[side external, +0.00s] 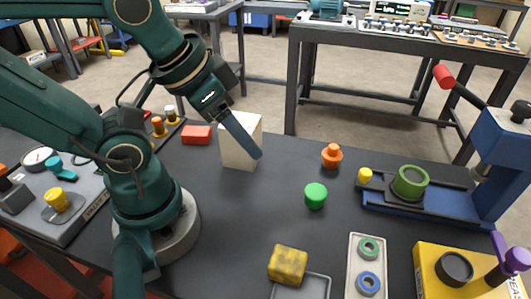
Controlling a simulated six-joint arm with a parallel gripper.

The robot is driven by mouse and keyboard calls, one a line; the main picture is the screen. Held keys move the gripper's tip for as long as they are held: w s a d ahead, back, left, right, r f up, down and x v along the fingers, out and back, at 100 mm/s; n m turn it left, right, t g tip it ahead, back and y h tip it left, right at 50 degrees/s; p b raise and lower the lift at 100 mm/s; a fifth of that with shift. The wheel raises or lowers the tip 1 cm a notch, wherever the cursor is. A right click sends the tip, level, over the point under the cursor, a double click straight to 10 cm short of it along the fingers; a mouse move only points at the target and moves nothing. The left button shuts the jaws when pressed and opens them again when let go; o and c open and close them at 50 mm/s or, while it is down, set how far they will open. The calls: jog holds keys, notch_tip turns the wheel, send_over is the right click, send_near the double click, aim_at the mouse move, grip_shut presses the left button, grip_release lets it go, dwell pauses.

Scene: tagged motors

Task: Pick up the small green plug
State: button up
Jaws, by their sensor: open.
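The small green plug (316,196), a short bright green cylinder, stands upright on the dark table, right of the middle of the side view. Nothing touches it. My gripper (254,152) points down and to the right, above and to the left of the plug. It is open and apart from the plug. Its fingers overlap one another from this side, so the gap between them is hidden. The gripper shows in front of a cream block (231,151).
An orange knobbed piece (332,156) stands just behind the plug. A blue press (490,165) with a green ring (410,182) is at right. A yellow block (287,265) and a tray with rings (353,270) lie in front. A red block (196,135) is at left.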

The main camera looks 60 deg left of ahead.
jog(key=o, duration=0.5)
jog(key=shift+o, duration=0.2)
